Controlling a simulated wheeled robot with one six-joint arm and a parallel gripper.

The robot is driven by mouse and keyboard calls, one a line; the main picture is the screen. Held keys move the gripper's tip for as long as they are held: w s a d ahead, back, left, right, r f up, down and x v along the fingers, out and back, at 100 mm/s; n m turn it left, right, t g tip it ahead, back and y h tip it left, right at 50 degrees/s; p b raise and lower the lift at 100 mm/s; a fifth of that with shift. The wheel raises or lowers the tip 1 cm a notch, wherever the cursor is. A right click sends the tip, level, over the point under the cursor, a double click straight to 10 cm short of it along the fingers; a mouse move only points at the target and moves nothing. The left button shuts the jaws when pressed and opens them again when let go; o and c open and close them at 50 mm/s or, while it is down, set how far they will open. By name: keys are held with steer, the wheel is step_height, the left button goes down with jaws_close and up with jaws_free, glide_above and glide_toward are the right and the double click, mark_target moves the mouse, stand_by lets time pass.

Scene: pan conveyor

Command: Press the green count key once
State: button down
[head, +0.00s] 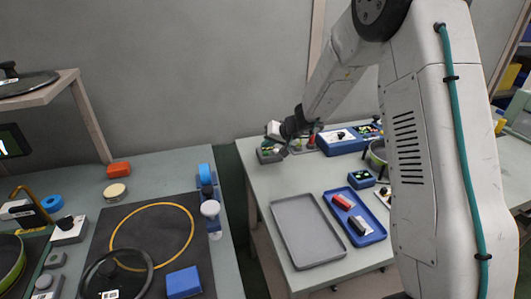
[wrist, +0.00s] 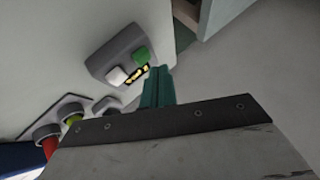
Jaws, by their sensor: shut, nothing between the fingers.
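The green count key (wrist: 141,54) sits on a small dark grey key box (wrist: 108,57), beside a white key (wrist: 117,75). A black and yellow label lies along the box edge by the keys. My gripper (wrist: 159,70) shows its teal fingers closed together, with nothing between them. The fingertips are just beside the green key in the wrist view; I cannot tell whether they touch the box. In the head view my gripper (head: 284,150) is over the key box (head: 268,156) at the far left corner of the right-hand table, partly hiding it.
An empty grey tray (head: 306,232) and a blue tray (head: 372,236) with red and black blocks lie nearer on the table. A gap separates this table from the left one.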

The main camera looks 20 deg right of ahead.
mark_target(267, 156)
steer(key=shift+r, duration=2.5)
steer(key=s+a+r+g, duration=0.2)
steer(key=s+r+g, duration=0.1)
steer(key=s, duration=0.8)
steer(key=s+a+r+g, duration=0.2)
steer(key=s+g, duration=0.2)
steer(key=s, duration=0.7)
steer(key=s+d+r+h, duration=0.1)
steer(key=s+d+r, duration=0.1)
steer(key=s, duration=0.6)
steer(key=s+d+r+n+h, duration=0.1)
steer(key=s+r, duration=0.3)
steer(key=s, duration=0.5)
steer(key=s+d+r+t+h, duration=0.1)
steer(key=s+d+r+h, duration=0.2)
steer(key=s, duration=0.5)
steer(key=shift+s+d+r+n, duration=0.15)
steer(key=shift+s+d+n, duration=0.1)
steer(key=shift+s+n, duration=0.15)
